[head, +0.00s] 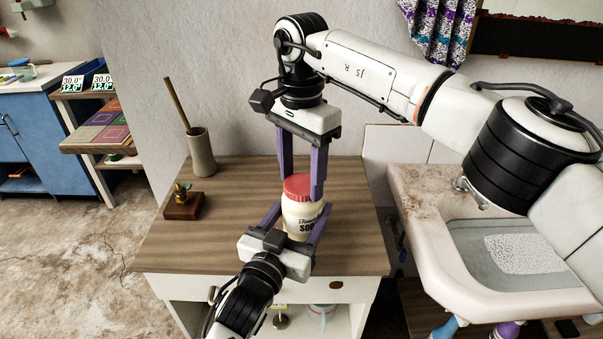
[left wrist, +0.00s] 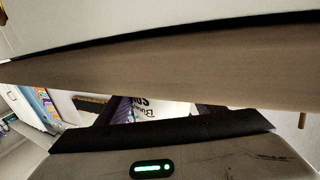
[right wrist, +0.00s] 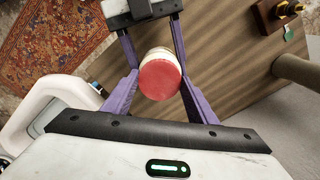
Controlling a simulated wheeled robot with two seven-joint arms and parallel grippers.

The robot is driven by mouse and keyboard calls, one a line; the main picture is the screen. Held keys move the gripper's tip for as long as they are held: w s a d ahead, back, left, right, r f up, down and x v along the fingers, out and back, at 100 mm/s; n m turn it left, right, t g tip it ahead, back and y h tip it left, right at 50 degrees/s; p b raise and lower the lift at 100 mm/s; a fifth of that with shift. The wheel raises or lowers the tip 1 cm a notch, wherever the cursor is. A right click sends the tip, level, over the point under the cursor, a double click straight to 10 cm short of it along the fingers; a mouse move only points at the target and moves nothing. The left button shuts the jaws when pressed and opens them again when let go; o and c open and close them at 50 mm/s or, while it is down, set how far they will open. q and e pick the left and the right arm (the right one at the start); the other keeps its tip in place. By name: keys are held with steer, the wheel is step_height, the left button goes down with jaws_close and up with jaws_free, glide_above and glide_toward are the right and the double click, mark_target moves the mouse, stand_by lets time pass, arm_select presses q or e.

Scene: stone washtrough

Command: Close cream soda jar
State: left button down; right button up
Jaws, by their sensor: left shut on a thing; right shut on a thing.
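The cream soda jar (head: 301,219) is a cream-coloured jar with dark lettering, upright on the wooden top of a cabinet. Its red lid (head: 298,184) sits on the jar's mouth; whether it is screwed tight I cannot tell. My left gripper (head: 303,208) is shut on the jar's body from the front. My right gripper (head: 301,187) points down from above and is shut on the lid, one purple finger on either side. In the right wrist view the lid (right wrist: 160,78) lies between the fingers. In the left wrist view only part of the label (left wrist: 150,108) shows.
A beige holder (head: 200,152) with a wooden stick and a small wooden block (head: 184,205) with a brass fitting stand left on the cabinet top (head: 235,180). A stone washtrough (head: 450,240) is at the right.

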steer(key=m, duration=0.4)
steer(key=shift+m, duration=0.3)
steer(key=m, duration=0.6)
steer(key=shift+w+m, duration=0.15)
steer(key=shift+m, duration=0.15)
steer(key=m, duration=1.3)
steer(key=shift+w+d, duration=0.1)
steer(key=m, duration=1.2)
steer(key=shift+d+m, duration=0.1)
steer(key=shift+m, duration=0.3)
steer(key=m, duration=1.2)
steer(key=shift+s, duration=0.2)
steer(key=o, duration=1.2)
steer(key=shift+f, duration=0.1)
steer(key=shift+c, duration=0.2)
